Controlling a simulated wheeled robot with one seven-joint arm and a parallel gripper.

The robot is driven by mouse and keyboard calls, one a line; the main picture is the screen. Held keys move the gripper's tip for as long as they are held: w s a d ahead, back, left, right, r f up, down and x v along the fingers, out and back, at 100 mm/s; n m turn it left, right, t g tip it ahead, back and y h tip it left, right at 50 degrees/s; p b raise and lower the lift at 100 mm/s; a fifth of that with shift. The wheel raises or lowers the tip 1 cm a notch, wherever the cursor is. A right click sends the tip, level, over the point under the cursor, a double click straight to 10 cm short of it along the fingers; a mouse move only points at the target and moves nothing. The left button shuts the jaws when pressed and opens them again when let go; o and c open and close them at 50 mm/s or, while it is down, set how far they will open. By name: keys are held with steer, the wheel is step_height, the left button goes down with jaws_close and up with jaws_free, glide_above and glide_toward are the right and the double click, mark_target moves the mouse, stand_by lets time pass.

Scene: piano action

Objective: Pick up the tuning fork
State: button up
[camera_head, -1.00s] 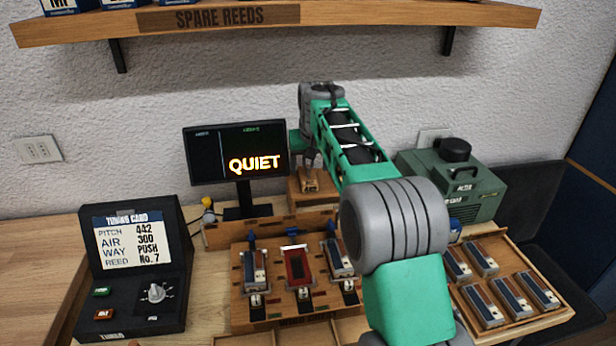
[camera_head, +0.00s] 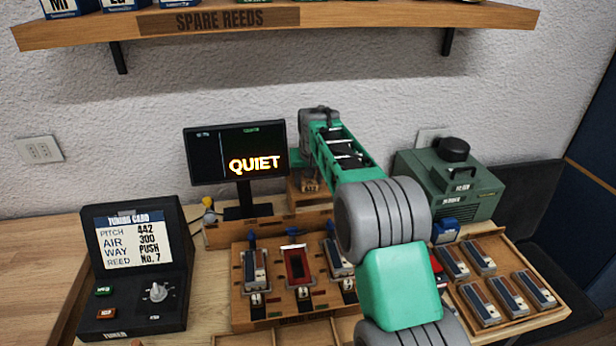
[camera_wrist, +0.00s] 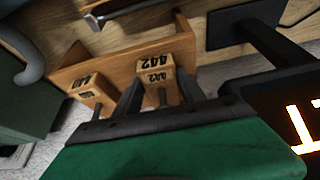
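In the head view the 442 block (camera_head: 310,186) shows small under my arm, which hides the fingers.
A monitor reading QUIET (camera_head: 237,152) stands close left of the stand. A green machine (camera_head: 450,185) is to the right. The reed board (camera_head: 270,313) and a tray of reeds (camera_head: 545,318) lie in front. A shelf (camera_head: 350,17) hangs above; a tuning card box (camera_head: 130,275) is left.

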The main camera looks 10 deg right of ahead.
jaws_close()
steer(key=shift+r, duration=0.1)
stand_by(0.4)
